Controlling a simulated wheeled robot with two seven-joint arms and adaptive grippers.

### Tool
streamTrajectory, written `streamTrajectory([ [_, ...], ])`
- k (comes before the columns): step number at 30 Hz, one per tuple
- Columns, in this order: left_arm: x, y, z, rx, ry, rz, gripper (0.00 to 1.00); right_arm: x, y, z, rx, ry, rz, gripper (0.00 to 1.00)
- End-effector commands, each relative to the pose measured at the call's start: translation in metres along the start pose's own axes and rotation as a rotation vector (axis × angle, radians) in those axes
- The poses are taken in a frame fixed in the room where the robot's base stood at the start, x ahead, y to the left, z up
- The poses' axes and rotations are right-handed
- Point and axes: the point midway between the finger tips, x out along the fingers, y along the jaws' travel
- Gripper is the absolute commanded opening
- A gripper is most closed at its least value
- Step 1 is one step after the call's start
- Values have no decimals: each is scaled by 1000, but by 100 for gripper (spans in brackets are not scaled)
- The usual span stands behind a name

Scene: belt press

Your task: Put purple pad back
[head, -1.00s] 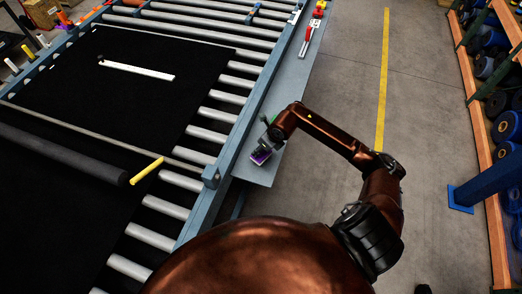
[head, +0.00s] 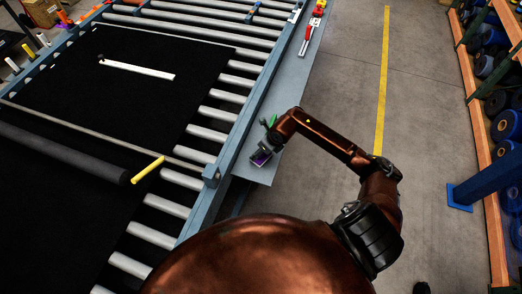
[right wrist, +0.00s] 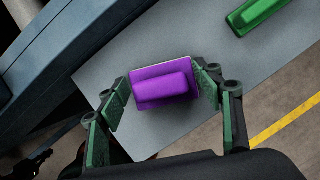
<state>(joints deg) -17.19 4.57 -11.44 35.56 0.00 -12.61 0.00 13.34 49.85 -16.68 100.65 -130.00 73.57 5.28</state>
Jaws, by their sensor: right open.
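The purple pad (right wrist: 162,88) lies on the grey side shelf (right wrist: 110,76), a block with a raised handle-like top. In the head view the purple pad (head: 261,158) shows small at the near end of the shelf, partly covered by my right gripper (head: 265,150). In the right wrist view my right gripper (right wrist: 166,98) is open, its green-padded fingers on either side of the pad. Whether the fingers touch the pad I cannot tell. My left gripper is not in view.
A green pad (right wrist: 258,12) lies on the shelf close by. A blue-grey conveyor rail (head: 240,120) runs along the shelf's left side. Red and white tools (head: 308,38) lie at the shelf's far end. The floor right of the shelf is clear.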

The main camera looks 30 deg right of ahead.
Motion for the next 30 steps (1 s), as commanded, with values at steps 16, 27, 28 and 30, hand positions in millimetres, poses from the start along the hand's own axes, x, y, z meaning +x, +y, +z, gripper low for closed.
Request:
streamTrajectory([
  [16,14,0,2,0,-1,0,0,-84,-1,0,-3,-1,-3,60],
  [27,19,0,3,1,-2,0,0,-121,0,1,0,0,-1,60],
  [28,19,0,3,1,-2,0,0,-122,0,1,0,0,0,60],
  [30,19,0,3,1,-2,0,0,-122,0,1,0,0,0,60],
])
